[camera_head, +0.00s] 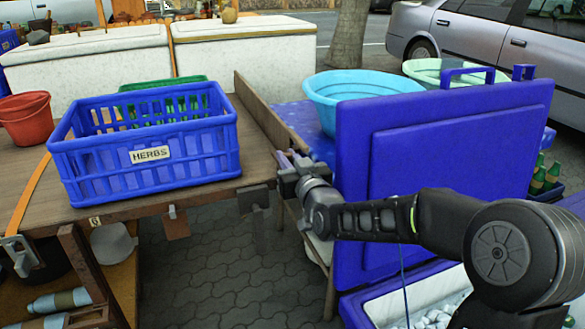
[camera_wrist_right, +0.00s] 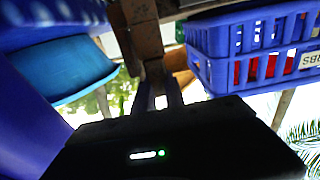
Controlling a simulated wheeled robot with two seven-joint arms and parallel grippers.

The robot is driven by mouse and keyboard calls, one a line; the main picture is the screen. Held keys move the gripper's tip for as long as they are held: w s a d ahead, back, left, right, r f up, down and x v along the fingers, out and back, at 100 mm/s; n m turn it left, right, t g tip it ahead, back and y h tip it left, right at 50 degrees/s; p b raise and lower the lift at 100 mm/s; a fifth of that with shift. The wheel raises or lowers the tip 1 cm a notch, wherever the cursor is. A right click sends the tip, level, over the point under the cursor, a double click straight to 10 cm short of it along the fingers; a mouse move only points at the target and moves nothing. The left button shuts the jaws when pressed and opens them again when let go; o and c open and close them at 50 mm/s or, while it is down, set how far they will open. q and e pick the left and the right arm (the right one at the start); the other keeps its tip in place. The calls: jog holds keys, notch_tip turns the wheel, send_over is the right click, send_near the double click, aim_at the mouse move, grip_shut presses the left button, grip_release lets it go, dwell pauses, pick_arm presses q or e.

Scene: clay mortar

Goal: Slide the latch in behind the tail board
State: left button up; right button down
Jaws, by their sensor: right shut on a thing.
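The tail board (camera_head: 262,115) is a long brown wooden board standing on edge along the right end of the table. My right gripper (camera_head: 286,161) is at its near end and appears shut on it; the arm covers part of the contact. In the right wrist view my right gripper's fingers (camera_wrist_right: 157,92) reach up to the brown wood of the tail board (camera_wrist_right: 143,35). A grey plate (camera_head: 254,198) at the table's front right corner may be the latch; I cannot tell for sure.
A blue HERBS crate (camera_head: 210,152) stands on the wooden table, with a red bucket (camera_head: 26,118) to its left. A large blue cooler lid (camera_head: 440,165) stands upright right of my gripper. A light blue basin (camera_head: 355,88) is behind it. Paving shows below.

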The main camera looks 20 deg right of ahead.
jog(key=shift+w, duration=0.15)
jog(key=c, duration=1.4)
grip_release()
jog(key=shift+w, duration=0.1)
jog(key=s, duration=0.7)
jog(key=shift+s+a+p, duration=0.25)
jog(key=shift+s+p, duration=0.15)
jog(key=shift+p, duration=0.05)
